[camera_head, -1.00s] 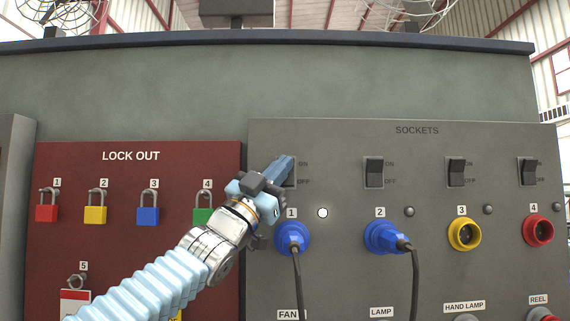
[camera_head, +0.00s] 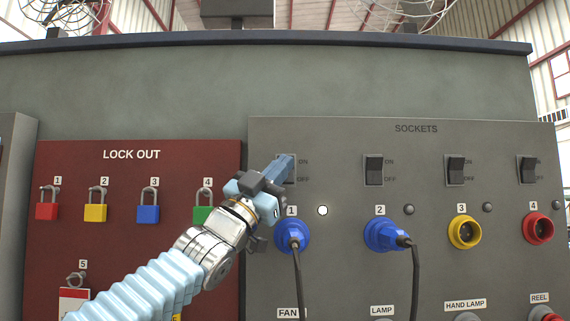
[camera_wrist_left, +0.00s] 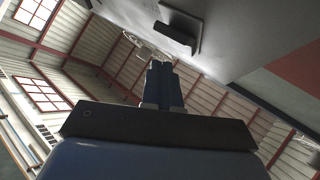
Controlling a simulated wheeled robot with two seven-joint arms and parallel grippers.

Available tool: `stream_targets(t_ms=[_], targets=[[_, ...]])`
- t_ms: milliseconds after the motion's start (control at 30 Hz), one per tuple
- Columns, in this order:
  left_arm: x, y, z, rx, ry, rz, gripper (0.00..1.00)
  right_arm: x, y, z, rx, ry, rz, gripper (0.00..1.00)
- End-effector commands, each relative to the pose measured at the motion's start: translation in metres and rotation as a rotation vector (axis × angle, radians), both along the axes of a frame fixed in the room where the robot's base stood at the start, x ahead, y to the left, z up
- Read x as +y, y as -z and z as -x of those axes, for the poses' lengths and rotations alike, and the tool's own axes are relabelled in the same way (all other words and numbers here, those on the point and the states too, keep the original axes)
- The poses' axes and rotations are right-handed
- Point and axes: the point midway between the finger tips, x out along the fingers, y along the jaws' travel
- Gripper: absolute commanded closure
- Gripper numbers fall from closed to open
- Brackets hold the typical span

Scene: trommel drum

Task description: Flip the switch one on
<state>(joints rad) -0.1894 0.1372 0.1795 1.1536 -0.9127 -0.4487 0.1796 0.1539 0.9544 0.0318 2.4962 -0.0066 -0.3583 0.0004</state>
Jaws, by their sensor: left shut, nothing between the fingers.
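Switch one (camera_head: 292,176) is on the grey sockets panel, above the blue plug marked 1, with ON and OFF printed to its right. My left gripper (camera_head: 286,162) covers most of it in the head view. In the left wrist view, a dark rocker switch (camera_wrist_left: 176,37) shows on its plate on the panel. The closed fingers of the left gripper (camera_wrist_left: 161,70) are just below it in that picture, with nothing between them. I cannot tell whether they touch the switch. My right gripper is not in view.
A round light (camera_head: 322,210) beside plug 1 (camera_head: 291,236) is bright white; the other lights are dark. Switch two (camera_head: 374,171) and more switches stand to the right. A red lock-out board (camera_head: 130,250) with padlocks is at the left. Cables hang from plugs 1 and 2.

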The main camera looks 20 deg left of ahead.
Motion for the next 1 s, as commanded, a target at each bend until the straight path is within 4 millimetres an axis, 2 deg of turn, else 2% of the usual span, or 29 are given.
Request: stream_targets(t_ms=[267, 667, 1000], targets=[[-0.002, 0.005, 0.007, -0.001, 0.001, 0.001, 1.00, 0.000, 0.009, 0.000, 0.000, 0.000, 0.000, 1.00], [-0.012, 0.019, 0.042, -0.001, 0.001, 0.001, 1.00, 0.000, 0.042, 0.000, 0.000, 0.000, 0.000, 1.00], [-0.013, 0.017, 0.045, 0.000, 0.000, 0.000, 1.00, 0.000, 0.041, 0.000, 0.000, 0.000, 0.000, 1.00]])
